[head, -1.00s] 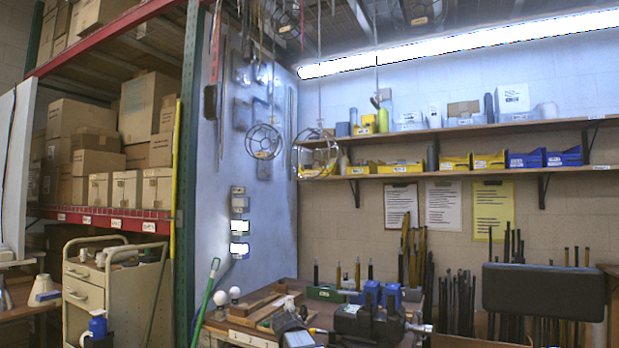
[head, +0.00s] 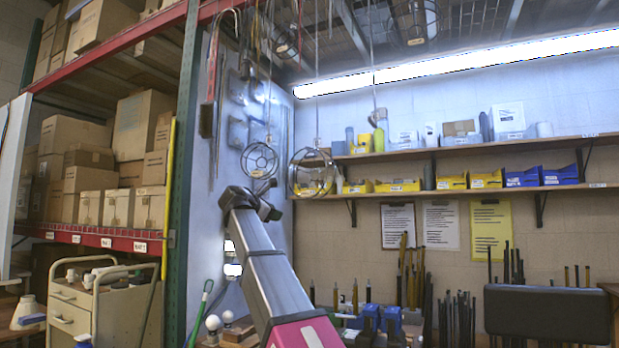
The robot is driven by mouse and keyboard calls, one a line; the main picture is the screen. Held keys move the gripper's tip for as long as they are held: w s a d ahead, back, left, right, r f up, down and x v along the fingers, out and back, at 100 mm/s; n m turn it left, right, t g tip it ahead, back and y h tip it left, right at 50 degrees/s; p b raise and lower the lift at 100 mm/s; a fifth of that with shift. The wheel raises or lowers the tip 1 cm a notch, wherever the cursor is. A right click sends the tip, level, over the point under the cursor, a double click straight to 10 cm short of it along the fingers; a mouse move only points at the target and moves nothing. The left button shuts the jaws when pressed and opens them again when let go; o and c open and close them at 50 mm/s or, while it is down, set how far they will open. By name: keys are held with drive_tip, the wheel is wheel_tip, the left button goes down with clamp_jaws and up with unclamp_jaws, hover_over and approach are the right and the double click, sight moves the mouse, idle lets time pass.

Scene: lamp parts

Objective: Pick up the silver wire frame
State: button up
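Several round wire frames hang on cords. A silvery cage-like wire frame (head: 312,172) hangs in front of the corner, near the left end of the shelves. A darker round wire frame (head: 260,160) hangs to its left, before the blue-grey panel. I cannot be sure which one is the silver frame named in the task. My arm reaches up from the bottom middle. Its dark end, with my gripper (head: 267,210), is below the darker frame and lower left of the silvery one, apparently apart from both. The fingers are too small and turned away to read.
More wire frames (head: 410,28) hang higher up. Wall shelves (head: 460,190) with blue and yellow bins stand behind at right. A red and green rack (head: 187,150) with cardboard boxes is at left. A workbench with bulbs (head: 212,323) lies below, partly hidden by my arm.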

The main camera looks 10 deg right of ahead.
drive_tip(key=n+h, duration=0.2)
approach(294, 166)
drive_tip(key=shift+t, duration=0.3)
drive_tip(key=shift+x, duration=5)
drive_tip(key=shift+s+d, duration=0.1)
clamp_jaws()
